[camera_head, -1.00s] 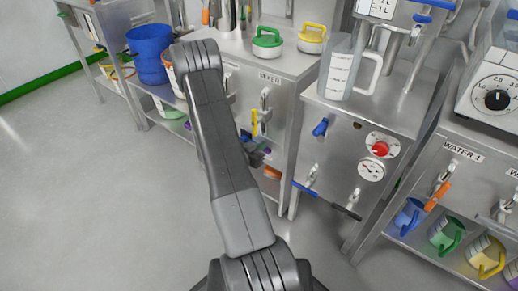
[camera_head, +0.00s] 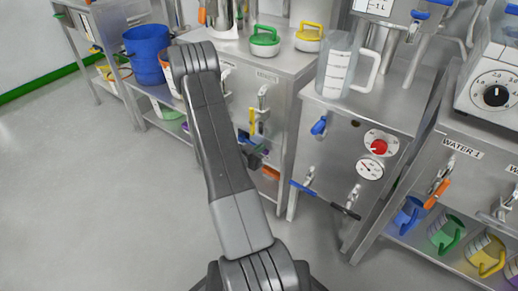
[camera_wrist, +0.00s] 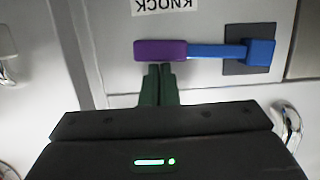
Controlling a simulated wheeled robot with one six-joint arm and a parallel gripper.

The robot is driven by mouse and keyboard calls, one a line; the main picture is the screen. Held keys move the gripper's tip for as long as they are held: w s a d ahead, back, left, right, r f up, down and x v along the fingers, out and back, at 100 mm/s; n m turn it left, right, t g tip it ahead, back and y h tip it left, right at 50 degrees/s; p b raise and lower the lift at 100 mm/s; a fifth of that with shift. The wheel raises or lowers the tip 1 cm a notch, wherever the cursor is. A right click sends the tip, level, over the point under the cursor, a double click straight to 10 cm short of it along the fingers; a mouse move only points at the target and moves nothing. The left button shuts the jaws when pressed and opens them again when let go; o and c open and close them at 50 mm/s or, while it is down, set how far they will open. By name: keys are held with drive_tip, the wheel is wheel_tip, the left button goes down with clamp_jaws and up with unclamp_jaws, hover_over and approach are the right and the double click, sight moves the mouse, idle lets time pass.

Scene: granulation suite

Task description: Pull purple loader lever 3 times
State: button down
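The purple loader lever (camera_wrist: 160,50) shows in the wrist view as a purple grip on a blue bar, which runs right to a blue hub on a dark square plate. An upside-down KNOCK label is above it. My gripper (camera_wrist: 159,72) has its two green fingers close together, with no object between them. Their tips meet the near edge of the purple grip; whether they touch it or reach behind it I cannot tell. In the head view my arm hides most of this area, and the lever cannot be made out there.
A steel mixer cabinet (camera_head: 284,88) stands beside my arm, with green (camera_head: 265,40) and yellow (camera_head: 308,37) lids on top. To its right are a cabinet with a clear jug (camera_head: 337,70) and the water station with coloured mugs. Floor at left is clear.

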drive_tip(key=shift+a+f+b, duration=0.15)
drive_tip(key=shift+f+b, duration=2.05)
drive_tip(key=shift+f, duration=0.75)
drive_tip(key=shift+s, duration=0.1)
